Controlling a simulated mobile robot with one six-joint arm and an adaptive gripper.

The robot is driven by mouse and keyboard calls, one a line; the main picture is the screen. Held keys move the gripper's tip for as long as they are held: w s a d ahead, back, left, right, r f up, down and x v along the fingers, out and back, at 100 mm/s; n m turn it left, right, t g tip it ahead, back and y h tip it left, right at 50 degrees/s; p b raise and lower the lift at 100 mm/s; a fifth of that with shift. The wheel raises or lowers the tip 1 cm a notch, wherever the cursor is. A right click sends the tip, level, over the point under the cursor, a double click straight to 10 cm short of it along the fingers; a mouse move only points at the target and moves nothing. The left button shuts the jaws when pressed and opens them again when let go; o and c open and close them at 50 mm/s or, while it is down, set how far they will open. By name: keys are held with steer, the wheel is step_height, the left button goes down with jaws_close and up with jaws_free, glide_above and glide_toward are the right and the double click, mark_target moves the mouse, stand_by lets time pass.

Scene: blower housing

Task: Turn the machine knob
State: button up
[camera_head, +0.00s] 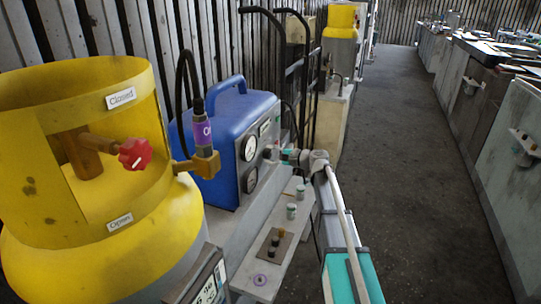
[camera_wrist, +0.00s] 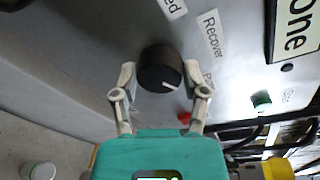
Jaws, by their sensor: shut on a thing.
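The machine knob (camera_wrist: 160,70) is round and black with a white pointer line, on a grey panel in the wrist view. The line points to the lower right. My gripper (camera_wrist: 160,78) has a finger on either side of the knob and is shut on it. A label reading "Recover" (camera_wrist: 211,35) is to the right of the knob. Another label above, partly cut off, ends in "ed" (camera_wrist: 172,8). In the head view the blue machine (camera_head: 224,140) stands at the centre, and my gripper (camera_head: 287,156) is at its right side. The knob is hidden there.
A yellow tank (camera_head: 85,235) with a red valve knob (camera_head: 135,153) stands at the left. Small vials (camera_head: 291,211) stand on the narrow shelf beside the machine. A black hand truck (camera_head: 306,80) is behind. The aisle floor (camera_head: 420,200) at the right is clear.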

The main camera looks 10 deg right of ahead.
steer(key=o, duration=1.1)
steer(key=shift+o, duration=0.2)
steer(key=shift+n, duration=0.5)
